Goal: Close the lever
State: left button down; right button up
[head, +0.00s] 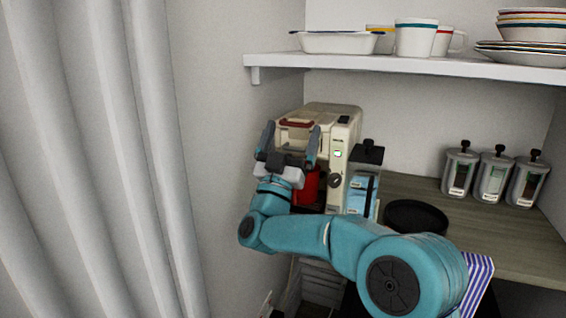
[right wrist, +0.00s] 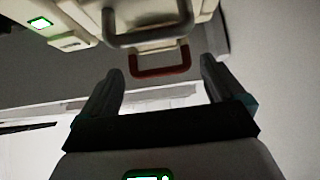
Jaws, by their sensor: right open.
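The lever is a red-brown handle (head: 298,123) at the upper front of a cream coffee machine (head: 343,130). In the right wrist view the lever (right wrist: 160,70) is a red U-shaped loop below a grey one, on the machine's cream body (right wrist: 205,9). My right gripper (head: 290,140) is open in front of the machine. In the right wrist view its fingers (right wrist: 159,72) stand either side of the lever's red end, with nothing gripped; I cannot tell whether they touch it. My left gripper is not in view.
A red object (head: 308,186) sits below the lever, partly hidden by my arm. A blue container (head: 361,185) and a black round tray (head: 415,217) stand right of the machine. A shelf (head: 400,65) with dishes is above. Lidded canisters (head: 493,178) stand farther right; a curtain (head: 90,160) hangs left.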

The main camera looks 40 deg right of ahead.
jog(key=b+v, duration=0.4)
jog(key=v, duration=1.1)
jog(key=shift+a+f, duration=0.15)
jog(key=shift+f, duration=0.1)
jog(key=shift+s, duration=0.2)
